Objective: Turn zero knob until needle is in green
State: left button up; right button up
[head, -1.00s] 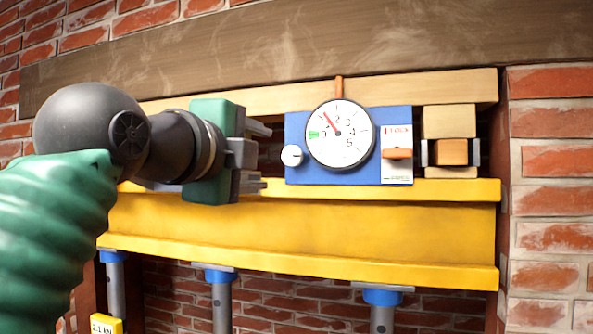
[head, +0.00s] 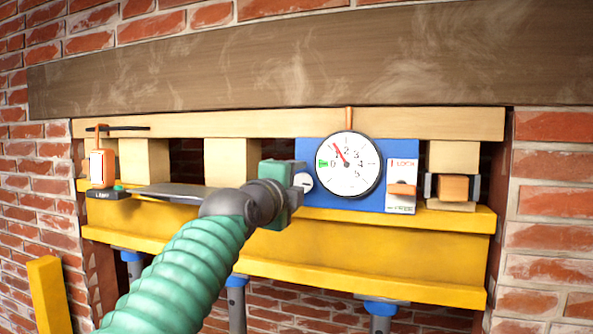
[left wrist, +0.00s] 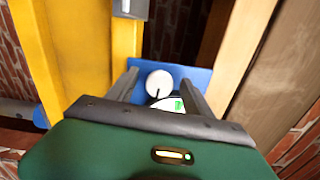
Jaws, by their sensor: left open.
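The white zero knob (head: 306,182) sits at the left side of the blue gauge panel (head: 325,199). The round white dial (head: 348,166) has a red needle pointing up and left, near the 1, above the green patch (head: 322,163) by the 0. My left gripper (head: 298,181) is at the panel's left edge, partly over the knob. Contact with the knob cannot be told. My right gripper is not in view.
A lock plate (head: 401,189) with an orange lever is right of the dial. A yellow beam (head: 380,248) runs below on blue-topped props. An orange-and-white device (head: 102,165) stands at the left of the ledge. Brick wall surrounds the opening.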

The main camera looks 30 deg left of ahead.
pick_arm(q)
jog(key=shift+s+d, duration=0.35)
jog(key=shift+s, duration=0.05)
jog(key=shift+d, duration=0.15)
jog(key=shift+c, duration=0.8)
jog(key=shift+w+d+f, duration=0.1)
jog(key=shift+w+d, duration=0.05)
jog(key=shift+w, duration=0.3)
jog(key=c, duration=0.5)
grip_shut()
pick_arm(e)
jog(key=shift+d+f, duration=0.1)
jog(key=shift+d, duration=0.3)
